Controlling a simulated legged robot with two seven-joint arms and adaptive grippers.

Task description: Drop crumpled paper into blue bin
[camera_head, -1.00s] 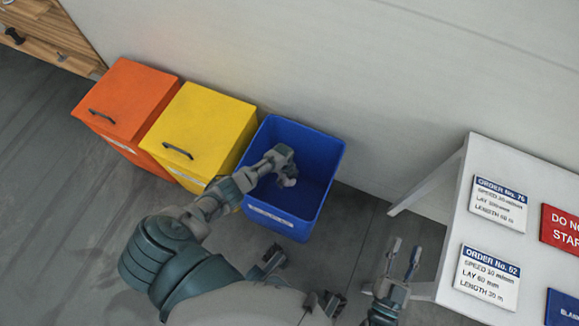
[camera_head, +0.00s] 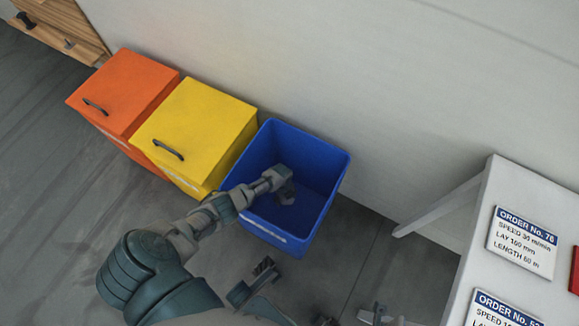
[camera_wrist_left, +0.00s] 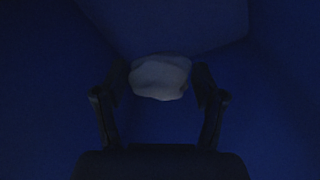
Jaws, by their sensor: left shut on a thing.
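The blue bin (camera_head: 325,205) stands open-topped on the floor at the middle of the head view. My left arm reaches over its near rim, and my left gripper (camera_head: 286,196) is down inside it, pointing at the bottom. In the left wrist view, the pale crumpled paper (camera_wrist_left: 160,77) sits between the two dark fingers of my left gripper (camera_wrist_left: 157,85), which is shut on it. The blue inside of the bin surrounds them in dim light. The paper cannot be made out in the head view. My right gripper (camera_head: 377,314) shows only partly at the bottom edge.
A yellow lidded bin (camera_head: 205,120) and an orange lidded bin (camera_head: 128,88) stand to the left of the blue bin. A pale wall runs behind them. A white table (camera_head: 490,230) with order signs stands at the right. Some floor is bare between bin and table.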

